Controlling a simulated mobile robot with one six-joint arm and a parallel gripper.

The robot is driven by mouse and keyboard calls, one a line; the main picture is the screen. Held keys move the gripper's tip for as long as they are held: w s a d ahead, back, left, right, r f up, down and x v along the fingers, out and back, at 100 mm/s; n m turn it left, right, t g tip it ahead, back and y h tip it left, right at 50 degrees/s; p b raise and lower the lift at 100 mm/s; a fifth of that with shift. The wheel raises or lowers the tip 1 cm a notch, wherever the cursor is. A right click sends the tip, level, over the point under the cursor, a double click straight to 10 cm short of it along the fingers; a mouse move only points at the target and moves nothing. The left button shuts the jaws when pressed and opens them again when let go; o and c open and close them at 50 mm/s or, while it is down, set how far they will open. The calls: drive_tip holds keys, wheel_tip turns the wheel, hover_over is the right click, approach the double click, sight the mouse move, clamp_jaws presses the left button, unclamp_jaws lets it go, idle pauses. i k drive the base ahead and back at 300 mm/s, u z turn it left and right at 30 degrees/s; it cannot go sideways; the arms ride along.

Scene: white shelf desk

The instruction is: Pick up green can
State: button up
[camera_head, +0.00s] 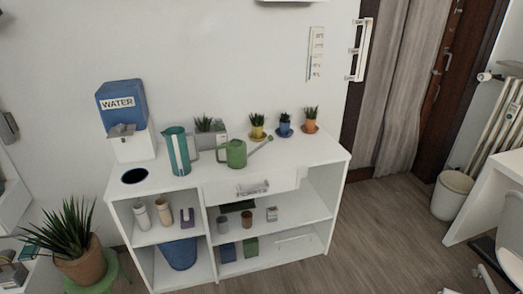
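A green watering can (236,154) stands upright on top of the white shelf desk (310,155), near its front edge. Its long spout points right and up, and its handle is on the left. A teal pitcher (179,153) with a pale handle stands to its left, a short way apart. My gripper is not in view.
A water dispenser (133,150), a grey planter (209,137) and several small potted plants (284,127) stand along the back of the desktop. Cups and boxes fill the shelves below. A large potted plant (80,262) stands at left. Wooden floor (385,235) is open at right.

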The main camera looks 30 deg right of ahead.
sight(237, 157)
drive_tip(key=z, duration=0.6)
drive_tip(key=k, duration=0.95)
drive_tip(key=u, duration=0.05)
drive_tip(key=i, duration=0.85)
